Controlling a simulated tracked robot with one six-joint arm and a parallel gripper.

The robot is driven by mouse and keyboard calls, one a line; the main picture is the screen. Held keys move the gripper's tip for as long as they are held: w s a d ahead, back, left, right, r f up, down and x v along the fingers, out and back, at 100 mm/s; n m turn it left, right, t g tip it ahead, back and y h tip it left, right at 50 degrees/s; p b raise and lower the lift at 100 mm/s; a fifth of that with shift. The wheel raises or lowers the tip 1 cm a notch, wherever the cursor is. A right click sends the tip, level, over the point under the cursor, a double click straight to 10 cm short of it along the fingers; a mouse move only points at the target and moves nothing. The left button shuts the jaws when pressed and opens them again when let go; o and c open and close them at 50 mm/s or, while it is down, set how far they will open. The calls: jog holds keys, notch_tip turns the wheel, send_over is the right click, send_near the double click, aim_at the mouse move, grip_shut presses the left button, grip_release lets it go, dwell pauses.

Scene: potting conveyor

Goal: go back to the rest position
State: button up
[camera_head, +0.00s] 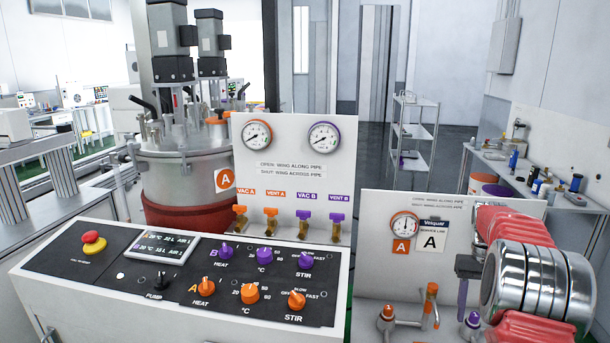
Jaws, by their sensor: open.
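My red and chrome arm reaches in from the right edge, in front of the right-hand panel (375,270). Of my gripper (468,266), only a dark grey block shows at the arm's left side, close to a purple valve lever (462,296). The arm hides most of the gripper, and its fingertips cannot be made out. No held object is visible. Whether the gripper touches the lever cannot be told.
A control console (180,290) with orange and purple knobs stands at front left. A gauge panel (290,185) with small valves rises behind it. Orange-handled fittings (431,292) stand left of my arm. A steel vessel (185,170) is behind; a side bench (545,190) stands at right.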

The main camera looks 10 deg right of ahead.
jog(key=s+a+r+n+t, duration=0.1)
jog(key=s+a+r+t, duration=0.1)
jog(key=s+a+r, duration=0.2)
jog(key=s+a+r+n+t, duration=0.2)
jog(key=s+a, duration=0.9)
jog(key=a, duration=0.9)
jog(key=s+a+r+n+t, duration=0.1)
jog(key=s+a+r+t, duration=0.3)
jog(key=a, duration=0.8)
jog(key=s+r, duration=0.2)
jog(key=s, duration=0.1)
jog(key=shift+s+a+r+n+h, duration=0.15)
jog(key=shift+s+a+n+h, duration=0.15)
jog(key=shift+c, duration=0.2)
